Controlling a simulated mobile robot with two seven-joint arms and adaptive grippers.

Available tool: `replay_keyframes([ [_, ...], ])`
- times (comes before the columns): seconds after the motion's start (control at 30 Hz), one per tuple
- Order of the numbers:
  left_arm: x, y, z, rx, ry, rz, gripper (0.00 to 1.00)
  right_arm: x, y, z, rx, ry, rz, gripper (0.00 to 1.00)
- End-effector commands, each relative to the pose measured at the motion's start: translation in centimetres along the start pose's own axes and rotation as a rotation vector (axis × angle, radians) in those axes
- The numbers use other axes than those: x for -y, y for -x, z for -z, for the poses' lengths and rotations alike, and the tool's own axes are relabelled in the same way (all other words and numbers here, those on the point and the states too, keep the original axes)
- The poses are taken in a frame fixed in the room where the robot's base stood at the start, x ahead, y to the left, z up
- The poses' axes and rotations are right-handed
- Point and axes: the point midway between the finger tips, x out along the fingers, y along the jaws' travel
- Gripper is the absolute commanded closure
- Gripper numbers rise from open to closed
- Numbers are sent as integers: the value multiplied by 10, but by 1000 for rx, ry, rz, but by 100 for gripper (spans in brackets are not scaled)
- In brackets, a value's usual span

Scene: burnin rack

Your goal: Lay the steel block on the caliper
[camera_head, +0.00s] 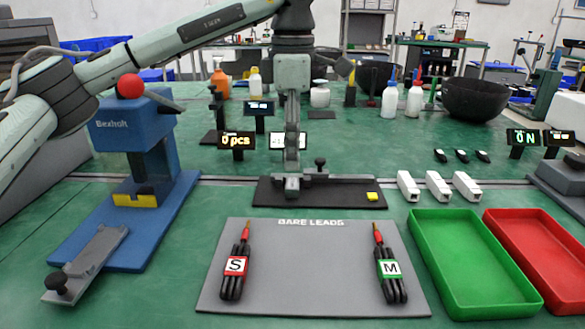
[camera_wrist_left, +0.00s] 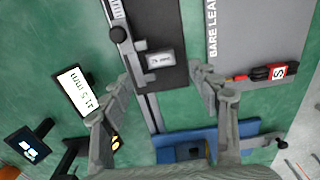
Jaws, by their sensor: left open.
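A caliper (camera_head: 335,179) lies on a dark mat at the middle of the bench, with a round knob on its far side. The left wrist view also shows its beam (camera_wrist_left: 150,107), with a small grey box (camera_wrist_left: 160,59) with a pale face beside it. My left gripper (camera_head: 292,172) points down over the caliper's left part. In the left wrist view its two fingers (camera_wrist_left: 165,98) are apart, with nothing seen held between them. I cannot make out a separate steel block with certainty. My right gripper is not in view.
A blue press (camera_head: 140,185) stands left. In front lies a grey mat (camera_head: 310,265) with two bundles of leads. Green (camera_head: 480,290) and red (camera_head: 545,265) trays and several white pieces (camera_head: 438,186) are right. Small displays (camera_head: 237,141) stand behind the caliper.

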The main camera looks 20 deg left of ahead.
Motion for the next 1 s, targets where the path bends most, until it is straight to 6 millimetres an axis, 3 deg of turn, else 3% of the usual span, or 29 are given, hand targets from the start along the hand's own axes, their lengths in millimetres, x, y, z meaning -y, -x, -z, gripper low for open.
replay_keyframes([
  [0.1,0,26,-1,2,-1,-2,39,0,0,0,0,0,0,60],
  [0.33,0,54,0,0,-2,-1,39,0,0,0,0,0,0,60],
  [1.0,0,59,0,0,-1,0,39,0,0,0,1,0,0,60],
])
